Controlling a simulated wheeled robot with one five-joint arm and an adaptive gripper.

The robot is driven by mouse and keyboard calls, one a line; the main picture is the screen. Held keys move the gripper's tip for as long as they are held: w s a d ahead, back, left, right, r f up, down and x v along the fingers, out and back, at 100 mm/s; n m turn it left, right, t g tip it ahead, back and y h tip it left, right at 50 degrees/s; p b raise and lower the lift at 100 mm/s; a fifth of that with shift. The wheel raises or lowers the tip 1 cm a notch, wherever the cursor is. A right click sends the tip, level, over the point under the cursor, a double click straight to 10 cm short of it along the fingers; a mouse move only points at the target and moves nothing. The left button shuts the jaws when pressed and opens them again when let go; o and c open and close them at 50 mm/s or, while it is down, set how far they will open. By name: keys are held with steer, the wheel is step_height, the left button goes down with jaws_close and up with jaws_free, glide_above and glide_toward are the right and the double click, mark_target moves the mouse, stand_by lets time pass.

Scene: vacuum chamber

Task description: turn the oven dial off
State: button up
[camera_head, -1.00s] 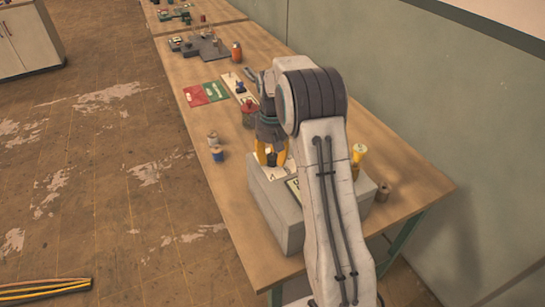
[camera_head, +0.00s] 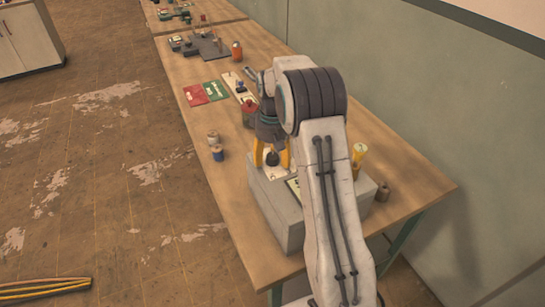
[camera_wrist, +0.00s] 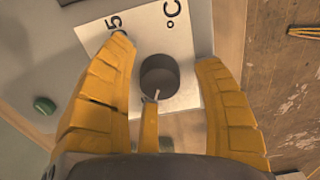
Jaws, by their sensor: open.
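The oven dial is a dark round knob (camera_wrist: 160,76) on a white plate (camera_wrist: 186,50) marked "°C" and a "5". In the head view the dial (camera_head: 272,159) shows as a dark spot on top of the grey oven box (camera_head: 277,215). My gripper (camera_head: 271,165) points down over it, with yellow fingers apart. In the wrist view my gripper (camera_wrist: 166,50) has one finger on each side of the dial, with visible gaps. A narrow yellow piece overlaps the dial's lower edge; contact cannot be told.
A yellow-topped container (camera_head: 358,156) and a small brown cylinder (camera_head: 383,192) stand right of my arm. A red container (camera_head: 250,112) is just behind my gripper. The left bench edge is largely clear.

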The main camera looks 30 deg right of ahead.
mark_target(272, 156)
step_height(272, 156, up, 12)
stand_by(0.7)
stand_by(0.5)
